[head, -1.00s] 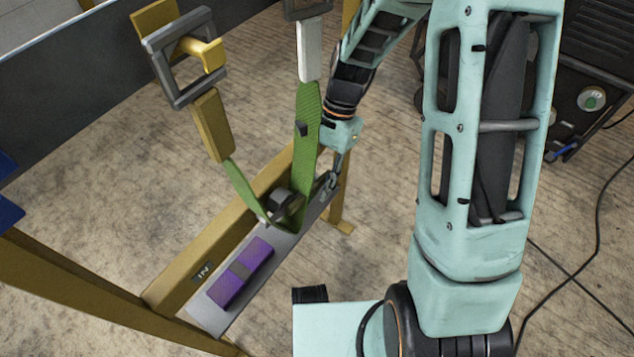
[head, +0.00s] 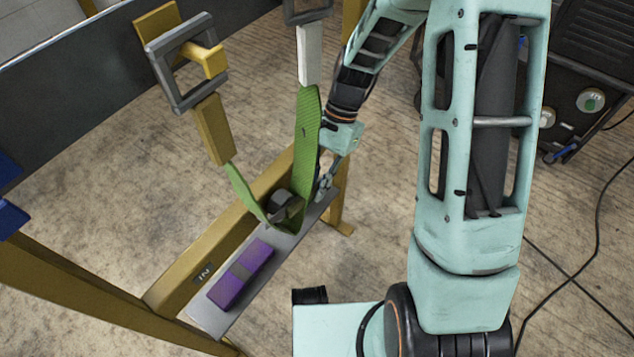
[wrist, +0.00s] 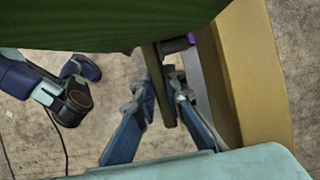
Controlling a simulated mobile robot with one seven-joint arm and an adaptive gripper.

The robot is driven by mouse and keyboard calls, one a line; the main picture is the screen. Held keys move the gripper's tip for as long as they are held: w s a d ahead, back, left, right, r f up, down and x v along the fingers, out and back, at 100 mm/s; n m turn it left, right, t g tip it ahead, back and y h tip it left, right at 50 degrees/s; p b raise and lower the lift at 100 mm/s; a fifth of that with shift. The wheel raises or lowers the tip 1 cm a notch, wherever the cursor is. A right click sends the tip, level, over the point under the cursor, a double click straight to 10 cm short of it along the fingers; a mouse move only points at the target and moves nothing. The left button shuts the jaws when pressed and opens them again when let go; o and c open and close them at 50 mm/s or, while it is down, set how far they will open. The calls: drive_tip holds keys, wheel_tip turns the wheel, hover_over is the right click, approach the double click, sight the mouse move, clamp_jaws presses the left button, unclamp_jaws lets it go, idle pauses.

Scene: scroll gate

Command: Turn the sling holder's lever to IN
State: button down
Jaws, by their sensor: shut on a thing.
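The sling holder's grey plate (head: 230,312) lies along a tan beam and carries a purple block (head: 243,275). A dark round hub (head: 281,204) sits near its far end. The IN label (head: 203,272) is on the beam beside the plate's near end. A green sling (head: 307,130) hangs down to the hub; its underside fills the top of the wrist view (wrist: 110,25). My gripper (head: 323,188) is at the plate's far end, partly behind the sling. In the wrist view my gripper (wrist: 163,92) is shut on a narrow dark bar (wrist: 160,82), apparently the lever. The sling hides the bar's upper end.
A grey square ring (head: 153,72) on a yellow hook is at the upper left, above a tan tab (head: 213,128) joined to the sling. A tan frame post stands behind my gripper. A dark cabinet (head: 590,60) and cables are at the right. Open floor lies between.

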drive_tip(key=shift+f+g+y, duration=0.3)
drive_tip(key=shift+g, duration=0.1)
drive_tip(key=c, duration=2)
unclamp_jaws()
drive_tip(key=shift+o, duration=0.2)
drive_tip(key=v, duration=1.2)
drive_tip(key=shift+a, duration=0.1)
